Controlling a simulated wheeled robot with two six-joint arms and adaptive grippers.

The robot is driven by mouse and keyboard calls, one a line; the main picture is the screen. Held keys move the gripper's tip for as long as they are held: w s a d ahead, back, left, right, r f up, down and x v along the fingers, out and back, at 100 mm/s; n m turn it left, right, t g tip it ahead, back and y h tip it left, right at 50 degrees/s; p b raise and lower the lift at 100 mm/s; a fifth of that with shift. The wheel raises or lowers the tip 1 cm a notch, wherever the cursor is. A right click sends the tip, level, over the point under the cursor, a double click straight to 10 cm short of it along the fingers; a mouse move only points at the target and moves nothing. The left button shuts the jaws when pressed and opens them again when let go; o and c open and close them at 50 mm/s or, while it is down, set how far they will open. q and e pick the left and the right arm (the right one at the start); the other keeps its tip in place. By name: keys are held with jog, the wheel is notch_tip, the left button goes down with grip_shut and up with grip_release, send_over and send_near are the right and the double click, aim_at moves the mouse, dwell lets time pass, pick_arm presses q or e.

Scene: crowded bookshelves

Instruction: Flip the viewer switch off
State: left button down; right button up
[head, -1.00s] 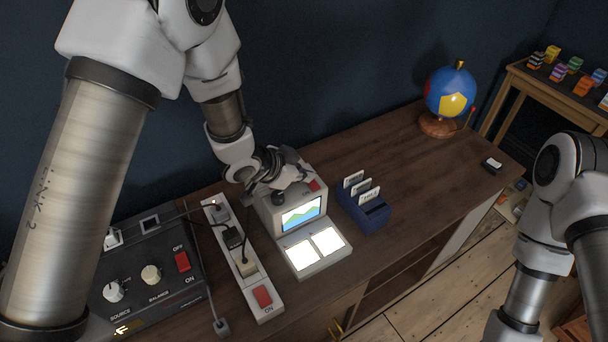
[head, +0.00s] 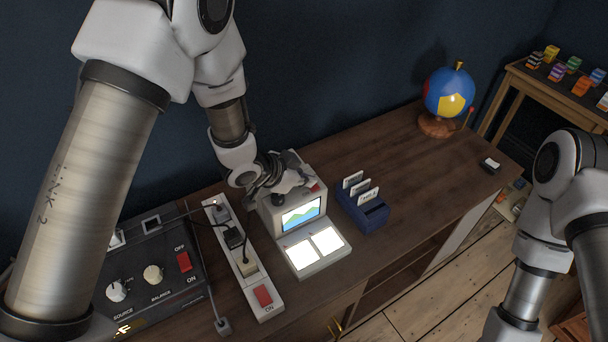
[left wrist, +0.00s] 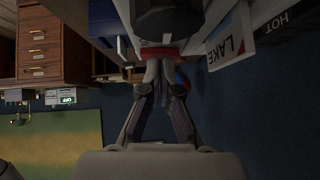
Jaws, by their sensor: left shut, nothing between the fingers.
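The viewer (head: 268,217) is a pale box with a lit landscape picture on its screen (head: 301,214) and two glowing white panels (head: 316,249) in front. A red switch (head: 314,187) shows at the top right of the viewer, partly covered; its position cannot be told. My left gripper (head: 287,190) is at the viewer's top, beside the switch; whether it touches is hidden. In the left wrist view its fingers (left wrist: 163,72) are closed together, with nothing between them. My right arm is at the right edge of the head view, its gripper out of frame.
A power strip (head: 246,270) with a red switch and a dark control box (head: 150,285) with knobs lie left of the viewer. A blue card holder (head: 372,214) stands close on its right. A globe (head: 449,95) is further back; the tabletop between is clear.

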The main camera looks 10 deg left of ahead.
pick_arm(q)
jog(key=shift+s+d+r, duration=0.1)
jog(key=shift+s+d, duration=0.15)
jog(key=shift+s, duration=0.05)
jog(key=shift+w+r+p, duration=0.1)
jog(key=shift+r+p, duration=0.15)
jog(key=shift+p, duration=0.1)
notch_tip(320, 180, up, 5)
jog(key=p, duration=0.5)
jog(key=shift+d, duration=0.15)
jog(key=shift+s+a+b, duration=0.2)
jog(key=shift+s+b, duration=0.3)
jog(key=shift+s+a+b, duration=0.2)
jog(key=shift+s+b, duration=0.25)
jog(key=shift+b, duration=0.05)
jog(key=v, duration=0.7)
jog(key=shift+s+a+r, duration=0.15)
jog(key=shift+s+r, duration=0.1)
